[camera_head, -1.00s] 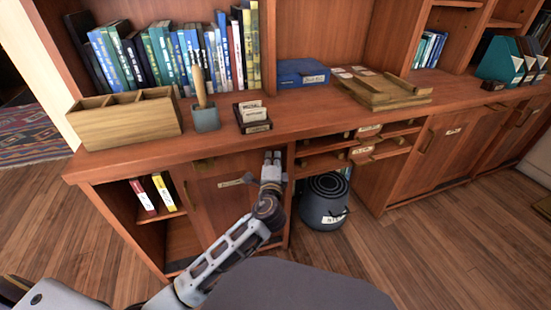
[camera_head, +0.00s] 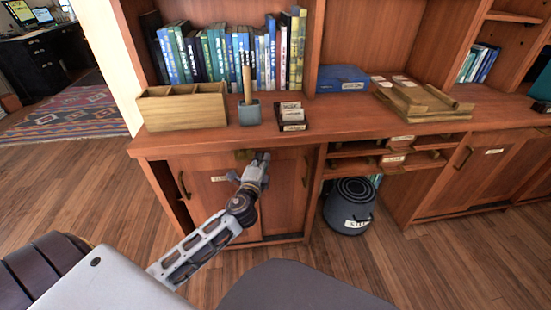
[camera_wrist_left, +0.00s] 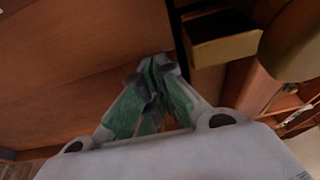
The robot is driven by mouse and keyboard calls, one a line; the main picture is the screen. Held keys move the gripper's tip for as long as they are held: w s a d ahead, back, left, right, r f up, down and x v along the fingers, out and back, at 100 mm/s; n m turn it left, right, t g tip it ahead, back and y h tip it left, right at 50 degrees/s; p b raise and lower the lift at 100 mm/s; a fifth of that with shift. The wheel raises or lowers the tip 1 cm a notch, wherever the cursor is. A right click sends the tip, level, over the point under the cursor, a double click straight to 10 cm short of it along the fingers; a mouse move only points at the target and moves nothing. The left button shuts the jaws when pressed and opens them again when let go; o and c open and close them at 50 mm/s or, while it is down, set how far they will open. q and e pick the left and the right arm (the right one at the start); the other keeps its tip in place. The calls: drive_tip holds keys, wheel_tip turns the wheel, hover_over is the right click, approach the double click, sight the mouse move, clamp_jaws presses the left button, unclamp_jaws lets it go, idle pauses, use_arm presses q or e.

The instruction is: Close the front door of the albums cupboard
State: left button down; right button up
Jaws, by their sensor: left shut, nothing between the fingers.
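The albums cupboard (camera_head: 275,228) is the left lower part of the wooden shelf unit. Its front door (camera_head: 208,197) has a dark handle near its left edge and a small label. It now covers the left side, with a narrow dark strip left of it. The other panel (camera_head: 287,195), with a handle at its right, shows on the right side. My left gripper (camera_head: 262,157) is shut and empty in front of the cupboard's upper middle. Its closed green-padded fingertips (camera_wrist_left: 155,68) show in the left wrist view; contact with the door cannot be told. My right gripper is not in view.
The counter above holds a wooden organizer (camera_head: 185,110), a pot with a brush (camera_head: 249,112), a card holder (camera_head: 292,118) and a blue box (camera_head: 342,79). A dark bin (camera_head: 349,207) stands right of the cupboard. Wooden floor (camera_head: 90,205) is free at left.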

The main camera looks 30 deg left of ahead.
sight(249, 161)
use_arm(q)
drive_tip(key=s+a, duration=0.1)
drive_tip(key=a, duration=0.1)
drive_tip(key=s+a, duration=0.1)
drive_tip(key=a, duration=0.1)
drive_tip(key=shift+s, duration=0.3)
drive_tip(key=shift+s+a, duration=0.3)
drive_tip(key=shift+a, duration=0.15)
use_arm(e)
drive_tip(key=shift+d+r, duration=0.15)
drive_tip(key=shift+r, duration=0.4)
use_arm(q)
drive_tip(key=shift+a+f, duration=0.1)
drive_tip(key=shift+a, duration=0.05)
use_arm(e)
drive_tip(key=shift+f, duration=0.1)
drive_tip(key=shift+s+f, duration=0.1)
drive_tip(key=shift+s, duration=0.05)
